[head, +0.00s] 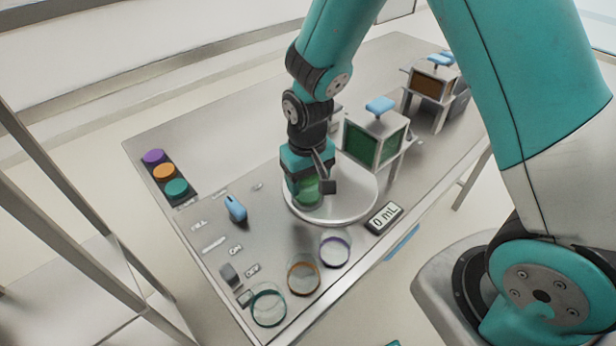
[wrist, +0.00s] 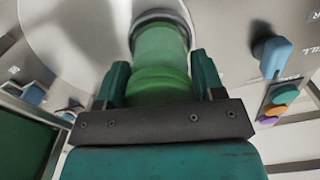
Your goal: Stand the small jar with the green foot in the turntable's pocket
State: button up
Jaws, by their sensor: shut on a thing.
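My gripper (head: 312,183) is shut on a small green jar (head: 305,193), with one finger on each side of it. In the wrist view the green jar (wrist: 160,55) runs away from the palm between the fingers, and a dark grey ring shows around its far end. I cannot tell whether this ring is part of the jar or the pocket's edge. The round pale turntable (head: 350,195) lies below, and the jar is over its left part. The turntable also fills the upper left of the wrist view (wrist: 75,50). Whether the jar touches it is unclear.
A blue lever (head: 235,208) and three coloured buttons (head: 165,172) are left. A green-windowed box (head: 361,145) stands close right, beyond a "0 mL" display (head: 384,218).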

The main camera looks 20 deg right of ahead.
jog(key=shift+f, duration=0.5)
dwell(0.8)
jog(key=o, duration=1.2)
jog(key=shift+r+p, duration=3.2)
jog(key=shift+r, duration=0.8)
